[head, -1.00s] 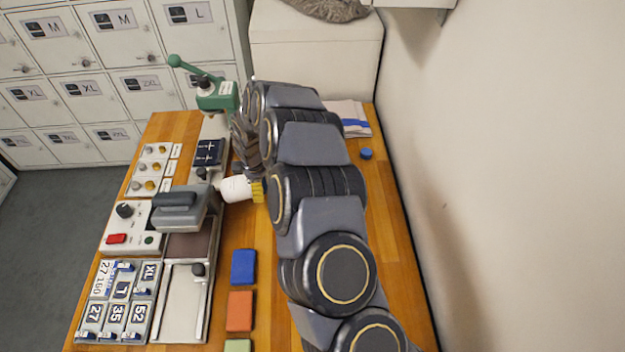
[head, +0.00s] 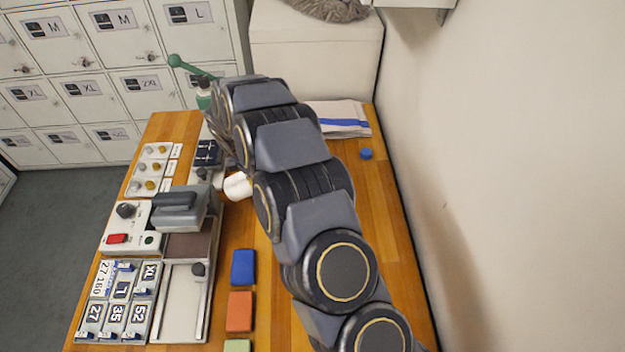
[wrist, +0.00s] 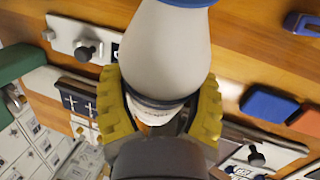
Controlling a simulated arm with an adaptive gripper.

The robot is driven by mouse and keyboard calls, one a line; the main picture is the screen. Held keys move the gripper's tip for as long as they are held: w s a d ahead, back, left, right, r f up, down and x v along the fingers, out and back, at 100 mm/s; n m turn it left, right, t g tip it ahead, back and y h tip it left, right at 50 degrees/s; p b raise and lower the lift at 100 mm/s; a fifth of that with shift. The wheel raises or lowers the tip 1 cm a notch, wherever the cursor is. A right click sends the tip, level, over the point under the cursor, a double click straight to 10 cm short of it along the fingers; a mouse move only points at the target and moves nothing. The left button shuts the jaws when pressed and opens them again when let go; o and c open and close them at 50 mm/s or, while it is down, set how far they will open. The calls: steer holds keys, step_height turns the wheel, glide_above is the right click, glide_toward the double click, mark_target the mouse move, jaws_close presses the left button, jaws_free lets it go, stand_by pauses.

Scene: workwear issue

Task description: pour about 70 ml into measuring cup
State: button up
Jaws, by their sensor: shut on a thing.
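A white bottle (wrist: 165,55) with a blue band at the top edge fills the middle of the wrist view. The yellow pads of my gripper (wrist: 163,108) press on it from both sides. In the head view, part of the white bottle (head: 238,186) shows left of my arm, above the work surface; my arm hides the rest of it and the gripper's fingers. I cannot make out a measuring cup in either view; it may be hidden behind my arm or the bottle. No liquid stream is visible.
A grey press-like block (head: 180,208) and a control box (head: 130,228) stand at left. Blue (head: 243,267) and orange (head: 240,311) blocks lie in front. A green-handled tool (head: 190,68) stands behind.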

steer(key=h, duration=0.1)
steer(key=d+r+h, duration=0.1)
steer(key=h, duration=0.1)
steer(key=shift+d+r, duration=0.1)
steer(key=shift+d, duration=0.15)
steer(key=shift+d+n+h, duration=0.2)
steer(key=shift+n+h, duration=0.1)
steer(key=shift+h, duration=0.6)
steer(key=shift+a+r+h, duration=0.1)
steer(key=shift+r+h, duration=0.05)
steer(key=shift+h, duration=0.15)
steer(key=h, duration=0.4)
steer(key=shift+r+n+t, duration=0.1)
steer(key=shift+n+t, duration=0.2)
steer(key=shift+r+h, duration=0.6)
steer(key=shift+h, duration=0.5)
steer(key=shift+w+d+r, duration=0.1)
steer(key=shift+d, duration=0.1)
